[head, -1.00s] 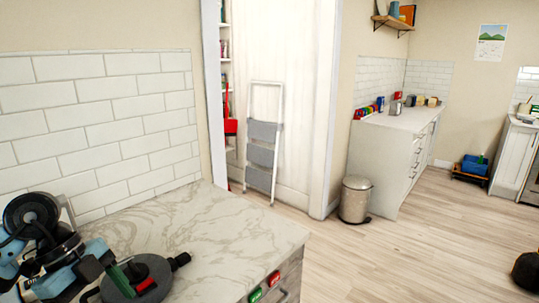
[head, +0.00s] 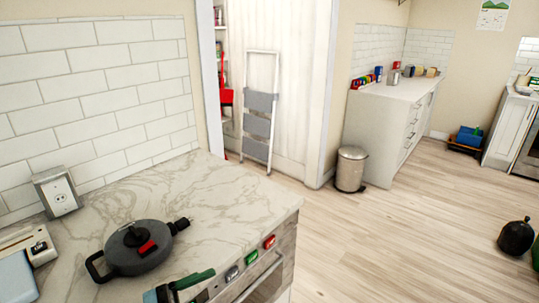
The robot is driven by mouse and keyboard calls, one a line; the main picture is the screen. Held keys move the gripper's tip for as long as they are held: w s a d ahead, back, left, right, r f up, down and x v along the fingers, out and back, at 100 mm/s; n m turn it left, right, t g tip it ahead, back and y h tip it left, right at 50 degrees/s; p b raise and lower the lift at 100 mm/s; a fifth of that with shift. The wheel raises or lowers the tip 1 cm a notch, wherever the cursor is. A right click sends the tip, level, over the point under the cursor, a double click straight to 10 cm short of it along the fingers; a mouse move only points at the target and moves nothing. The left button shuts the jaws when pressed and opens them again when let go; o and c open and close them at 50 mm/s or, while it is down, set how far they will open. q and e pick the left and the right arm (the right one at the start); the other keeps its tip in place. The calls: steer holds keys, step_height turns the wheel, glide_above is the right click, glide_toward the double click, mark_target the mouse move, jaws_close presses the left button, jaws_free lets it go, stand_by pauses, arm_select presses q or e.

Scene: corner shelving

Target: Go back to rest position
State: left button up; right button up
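A dark green and teal piece (head: 182,285) shows at the bottom edge in front of the counter. It looks like the end of my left gripper, cut off by the frame. I cannot tell whether its fingers are open or shut, or whether they hold anything. My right gripper is not in view. The marble counter (head: 215,195) fills the lower left.
A dark pan (head: 140,255) with a red part sits on the counter near an outlet box (head: 57,192). Coloured knobs line the counter front. A step ladder (head: 262,105), a bin (head: 350,168) and a black round object (head: 516,237) stand beyond. The middle floor is clear.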

arm_select(q)
steer(key=s+a+f+n+t+y, duration=0.25)
steer(key=f+n+t+y, duration=0.25)
steer(key=f+n+y, duration=0.25)
steer(key=s+a+f+n+t+y, duration=0.1)
steer(key=a+f+n+t+y, duration=0.35)
steer(key=f+n+y, duration=0.35)
steer(key=s+a+f+g+y, duration=0.2)
steer(key=s+f+g, duration=0.5)
steer(key=s+f, duration=0.9)
steer(key=shift+s+a+f+n+y, duration=0.2)
steer(key=shift+s+f+n+y, duration=0.2)
steer(key=shift+s, duration=0.4)
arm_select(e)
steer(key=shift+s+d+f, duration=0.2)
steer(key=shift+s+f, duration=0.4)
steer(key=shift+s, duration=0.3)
